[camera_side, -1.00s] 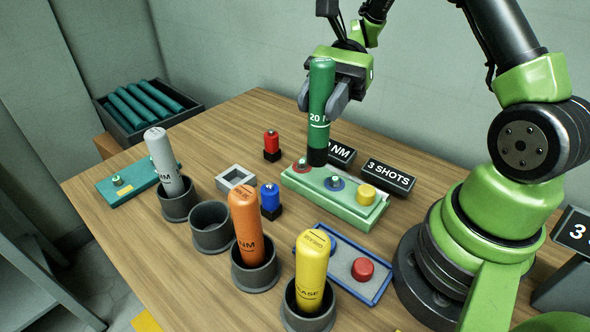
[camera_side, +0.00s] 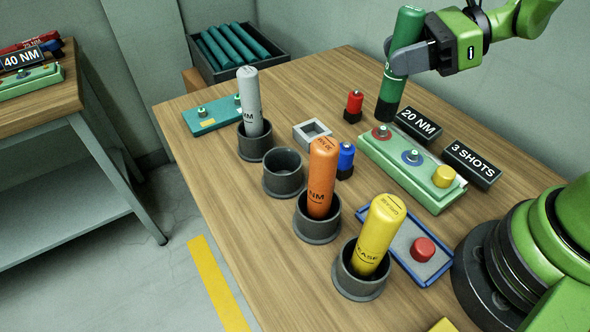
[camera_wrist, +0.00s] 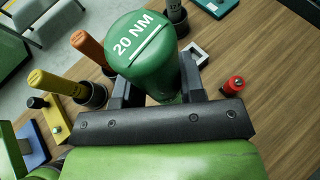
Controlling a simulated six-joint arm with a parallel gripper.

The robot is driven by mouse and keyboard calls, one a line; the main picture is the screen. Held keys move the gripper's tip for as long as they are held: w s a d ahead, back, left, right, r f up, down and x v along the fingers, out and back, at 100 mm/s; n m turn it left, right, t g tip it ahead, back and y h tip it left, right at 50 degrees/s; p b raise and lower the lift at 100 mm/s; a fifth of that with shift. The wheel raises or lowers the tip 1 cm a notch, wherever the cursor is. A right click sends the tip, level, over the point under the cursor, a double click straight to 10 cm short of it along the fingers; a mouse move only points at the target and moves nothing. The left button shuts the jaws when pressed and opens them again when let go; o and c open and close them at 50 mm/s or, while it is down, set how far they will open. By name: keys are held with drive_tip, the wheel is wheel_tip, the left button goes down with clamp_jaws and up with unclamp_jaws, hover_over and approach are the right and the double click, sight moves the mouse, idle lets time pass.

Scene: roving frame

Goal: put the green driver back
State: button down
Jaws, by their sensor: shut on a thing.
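The green driver (camera_side: 408,25) has a dark lower end and stands nearly upright, slightly tilted. In the wrist view the green driver (camera_wrist: 140,40) shows "20 NM" on its top. My gripper (camera_side: 405,60) is shut around its body and holds it above the back end of the light green fixture (camera_side: 410,170), near the red-ringed stud (camera_side: 381,132). Its lower end looks clear of the stud. An empty grey cup (camera_side: 284,185) stands between the cup with the grey driver (camera_side: 250,100) and the cup with the orange driver (camera_side: 322,170).
A yellow driver (camera_side: 378,235) stands in the nearest cup. A red socket (camera_side: 354,105), a blue socket (camera_side: 346,158) and a square grey frame (camera_side: 312,134) lie between cups and fixture. Signs read "20 NM" (camera_side: 418,125) and "3 SHOTS" (camera_side: 472,163). A blue tray (camera_side: 405,250) has a red button.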

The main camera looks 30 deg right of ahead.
idle(0.4)
drive_tip(key=w+a+r+n+g, duration=0.1)
drive_tip(key=w+a, duration=0.1)
drive_tip(key=a, duration=0.6)
drive_tip(key=w+a+r+n+g+y, duration=0.1)
drive_tip(key=w+a+r, duration=0.1)
drive_tip(key=a, duration=0.7)
drive_tip(key=shift+w+a+g+y, duration=0.2)
drive_tip(key=shift+w+g+y, duration=0.1)
drive_tip(key=shift+w, duration=0.35)
drive_tip(key=shift+f, duration=0.15)
wheel_tip(320, 180, down, 13)
drive_tip(key=shift+r, duration=0.2)
drive_tip(key=c, duration=0.6)
unclamp_jaws()
drive_tip(key=shift+c, duration=0.2)
